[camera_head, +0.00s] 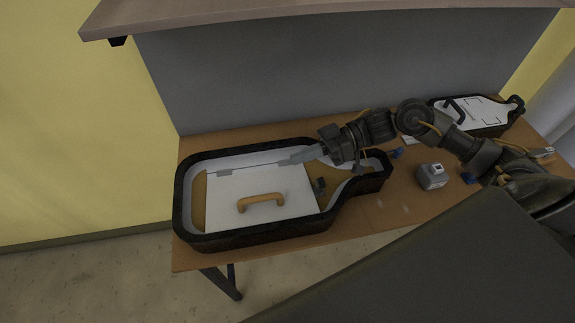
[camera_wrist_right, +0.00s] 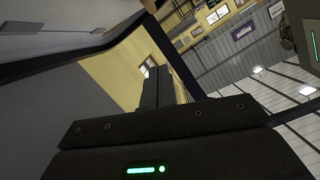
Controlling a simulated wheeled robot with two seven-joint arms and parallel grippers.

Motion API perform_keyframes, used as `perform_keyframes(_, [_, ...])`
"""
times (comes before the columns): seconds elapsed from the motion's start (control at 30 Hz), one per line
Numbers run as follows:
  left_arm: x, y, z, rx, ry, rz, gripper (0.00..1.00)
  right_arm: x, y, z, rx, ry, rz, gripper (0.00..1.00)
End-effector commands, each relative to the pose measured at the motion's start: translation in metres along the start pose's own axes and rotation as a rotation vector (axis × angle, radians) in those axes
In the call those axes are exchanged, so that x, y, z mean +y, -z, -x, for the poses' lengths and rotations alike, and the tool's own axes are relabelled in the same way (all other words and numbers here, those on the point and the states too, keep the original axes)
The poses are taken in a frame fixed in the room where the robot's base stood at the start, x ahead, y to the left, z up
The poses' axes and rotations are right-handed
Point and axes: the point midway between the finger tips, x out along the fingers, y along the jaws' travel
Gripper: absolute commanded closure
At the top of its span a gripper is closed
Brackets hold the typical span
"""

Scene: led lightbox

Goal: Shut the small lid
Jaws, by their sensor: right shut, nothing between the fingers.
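The small lid (camera_head: 240,192) is a white panel with a tan handle (camera_head: 262,202). It lies inside a black-rimmed box (camera_head: 180,222) on the table, and looks flat or nearly flat. My right gripper (camera_head: 290,161) is shut and empty, reaching over the box from the right, with its fingertips at the lid's far edge. I cannot tell whether they touch it. In the right wrist view the gripper's dark shut fingers (camera_wrist_right: 160,85) point up the picture, and the lid is not clearly visible. My left gripper is not in view.
A second black-rimmed case with a white top (camera_head: 485,112) stands at the table's far right. A small grey-white block (camera_head: 432,177) and blue pieces (camera_head: 397,153) lie on the wooden table (camera_head: 370,212). A shelf (camera_head: 300,15) overhangs at the back.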

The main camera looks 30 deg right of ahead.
Motion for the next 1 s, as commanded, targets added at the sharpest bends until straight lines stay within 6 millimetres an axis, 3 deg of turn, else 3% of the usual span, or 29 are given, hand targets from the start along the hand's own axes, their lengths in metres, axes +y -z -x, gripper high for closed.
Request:
perform_keyframes(0.47, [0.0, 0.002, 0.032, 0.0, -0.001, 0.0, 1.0, -0.002, 0.003, -0.091, 0.003, 0.0, -0.002, 1.0])
perform_keyframes(0.53, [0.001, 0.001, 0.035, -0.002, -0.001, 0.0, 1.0, -0.001, -0.013, -0.091, -0.001, -0.004, -0.008, 1.0])
perform_keyframes(0.7, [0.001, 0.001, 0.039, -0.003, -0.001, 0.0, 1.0, -0.001, -0.031, -0.096, 0.0, -0.003, -0.004, 1.0])
perform_keyframes(1.0, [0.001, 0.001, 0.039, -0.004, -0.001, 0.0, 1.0, 0.0, -0.04, -0.098, 0.001, -0.003, -0.001, 1.0])
